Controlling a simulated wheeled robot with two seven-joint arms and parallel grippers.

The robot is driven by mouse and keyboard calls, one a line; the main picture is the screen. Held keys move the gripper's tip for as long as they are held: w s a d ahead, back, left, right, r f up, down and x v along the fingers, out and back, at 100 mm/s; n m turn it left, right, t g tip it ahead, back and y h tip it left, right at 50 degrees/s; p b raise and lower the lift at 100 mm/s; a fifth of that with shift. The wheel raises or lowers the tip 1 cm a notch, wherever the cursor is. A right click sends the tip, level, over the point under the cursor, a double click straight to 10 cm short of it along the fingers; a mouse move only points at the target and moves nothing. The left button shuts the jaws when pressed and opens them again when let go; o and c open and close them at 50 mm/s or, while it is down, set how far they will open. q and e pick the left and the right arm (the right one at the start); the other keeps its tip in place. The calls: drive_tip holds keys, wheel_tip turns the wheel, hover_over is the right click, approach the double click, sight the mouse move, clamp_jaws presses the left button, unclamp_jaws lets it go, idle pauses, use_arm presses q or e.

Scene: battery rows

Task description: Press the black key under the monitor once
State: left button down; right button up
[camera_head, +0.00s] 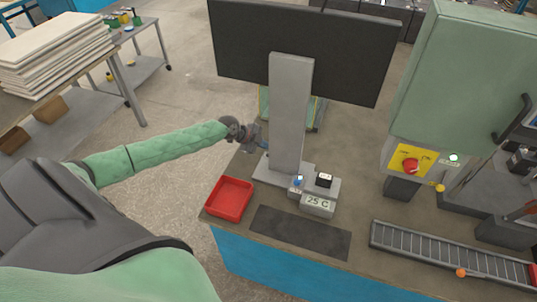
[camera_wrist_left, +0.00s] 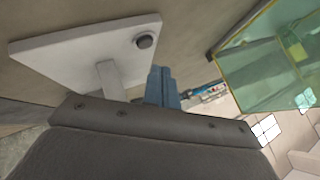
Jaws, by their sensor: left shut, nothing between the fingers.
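The dark monitor (camera_head: 300,45) stands on a grey column (camera_head: 290,115) at the table's far side. At the column's foot is a small grey unit with a 25 C display (camera_head: 317,204), a blue button (camera_head: 298,181) and a black-and-white block (camera_head: 323,180). In the left wrist view a round black key (camera_wrist_left: 145,42) sits on a pale plate (camera_wrist_left: 75,52) with a short post. My left gripper (camera_head: 262,144) is left of the column, partly hidden behind it. Its blue fingers (camera_wrist_left: 161,85) are shut and empty, apart from the key in the picture.
A red tray (camera_head: 229,197) and a dark mat (camera_head: 300,232) lie at the table's front. A conveyor (camera_head: 450,256) and a green cabinet (camera_head: 462,75) with a red button (camera_head: 410,166) are at right. A green translucent panel (camera_wrist_left: 275,60) is close right of my fingers.

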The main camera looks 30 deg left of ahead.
sight(266, 156)
use_arm(q)
wheel_tip(266, 156, up, 4)
drive_tip(key=shift+f+p, duration=0.15)
drive_tip(key=shift+p, duration=0.3)
idle(0.7)
